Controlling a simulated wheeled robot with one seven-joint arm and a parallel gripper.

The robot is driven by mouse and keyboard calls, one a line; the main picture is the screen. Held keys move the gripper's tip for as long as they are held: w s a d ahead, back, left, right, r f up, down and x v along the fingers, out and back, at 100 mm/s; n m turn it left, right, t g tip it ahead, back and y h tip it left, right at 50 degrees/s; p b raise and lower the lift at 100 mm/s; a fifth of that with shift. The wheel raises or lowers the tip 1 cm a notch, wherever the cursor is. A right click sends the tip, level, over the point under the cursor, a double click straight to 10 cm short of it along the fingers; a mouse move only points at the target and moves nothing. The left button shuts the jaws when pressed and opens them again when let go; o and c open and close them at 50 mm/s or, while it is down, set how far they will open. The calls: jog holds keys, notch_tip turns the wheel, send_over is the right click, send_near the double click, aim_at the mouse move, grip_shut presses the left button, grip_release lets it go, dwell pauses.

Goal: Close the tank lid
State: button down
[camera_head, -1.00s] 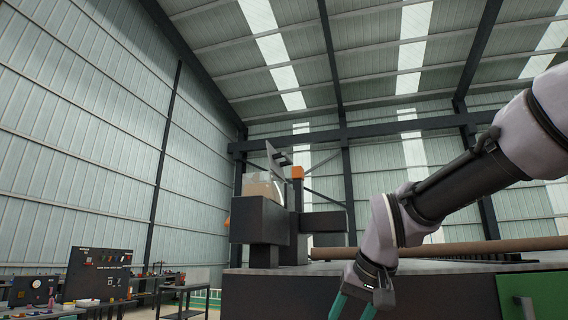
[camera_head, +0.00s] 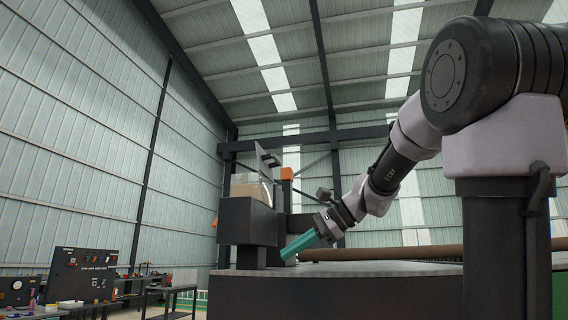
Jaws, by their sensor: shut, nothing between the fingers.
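The tank (camera_head: 251,191) is a pale tan box set on the dark machine housing left of centre. Its lid (camera_head: 263,161) is a thin grey plate that stands up at a steep tilt above the tank, so the lid is raised. My gripper (camera_head: 287,255) has teal fingers, which are shut and empty. It points down and left, low and to the right of the tank, close to the dark housing and just above the grey table top. I cannot tell whether it touches the housing. The inside of the tank is hidden.
A long brown pipe (camera_head: 400,253) lies along the machine table (camera_head: 340,268). A tool board (camera_head: 83,275) and workbenches stand at lower left. The space above and left of the tank is open.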

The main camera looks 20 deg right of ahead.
jog(key=w+d+r+m+t+y, duration=0.2)
jog(key=w+d+r+m+y, duration=0.3)
jog(key=w+r, duration=0.5)
jog(key=m+t+y, duration=0.3)
jog(key=m+y, duration=0.1)
jog(key=y, duration=0.1)
send_near(278, 159)
jog(key=x, duration=0.6)
jog(key=shift+w+a+r, duration=0.15)
jog(key=shift+a+r, duration=0.05)
jog(key=shift+a, duration=0.15)
jog(key=shift+r, duration=0.15)
